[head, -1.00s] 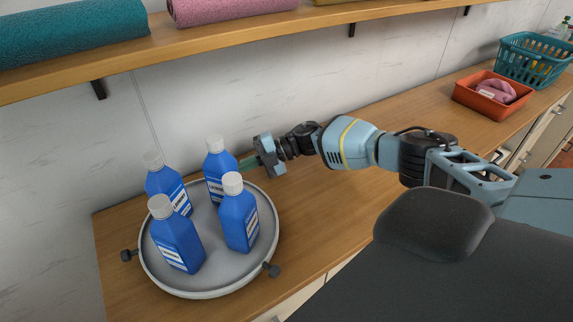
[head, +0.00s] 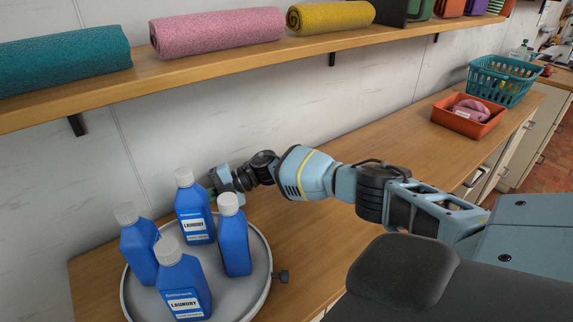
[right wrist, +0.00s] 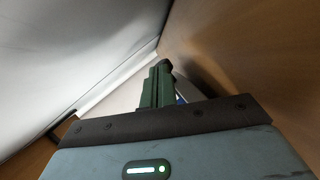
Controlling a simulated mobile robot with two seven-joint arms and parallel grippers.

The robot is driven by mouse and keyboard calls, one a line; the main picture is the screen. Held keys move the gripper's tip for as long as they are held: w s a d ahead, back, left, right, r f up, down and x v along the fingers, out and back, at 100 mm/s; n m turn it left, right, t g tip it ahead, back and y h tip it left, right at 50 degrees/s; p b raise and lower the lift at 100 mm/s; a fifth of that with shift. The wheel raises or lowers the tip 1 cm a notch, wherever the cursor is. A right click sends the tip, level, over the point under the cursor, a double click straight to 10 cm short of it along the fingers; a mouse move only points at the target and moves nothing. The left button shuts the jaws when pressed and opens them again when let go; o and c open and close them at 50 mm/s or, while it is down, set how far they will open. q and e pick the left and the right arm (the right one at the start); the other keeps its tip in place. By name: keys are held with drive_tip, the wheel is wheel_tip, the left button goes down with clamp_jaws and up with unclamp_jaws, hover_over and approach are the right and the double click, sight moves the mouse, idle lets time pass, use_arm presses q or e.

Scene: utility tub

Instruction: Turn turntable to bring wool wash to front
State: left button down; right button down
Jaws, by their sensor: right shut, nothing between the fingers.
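A round grey turntable (head: 262,275) stands on the wooden counter, its front edge cut off by the frame. Several blue bottles with white caps stand upright on it: a front one (head: 183,283), a left one (head: 139,245), a back one (head: 195,212) and a right one (head: 236,243). The front and back labels read LAUNDRY; no wool wash label is readable. My left gripper is out of view.
A wall shelf (head: 200,72) with rolled towels runs above the turntable. The wall is close behind my right gripper. An orange tray (head: 468,116) and a teal basket (head: 502,80) stand far right. The counter between is clear apart from my arm.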

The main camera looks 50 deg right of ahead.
drive_tip(key=shift+w+a, duration=0.2)
idle(0.4)
drive_tip(key=shift+d, duration=0.1)
drive_tip(key=shift+v, duration=3.85)
drive_tip(key=shift+s, duration=0.1)
drive_tip(key=shift+f, duration=0.1)
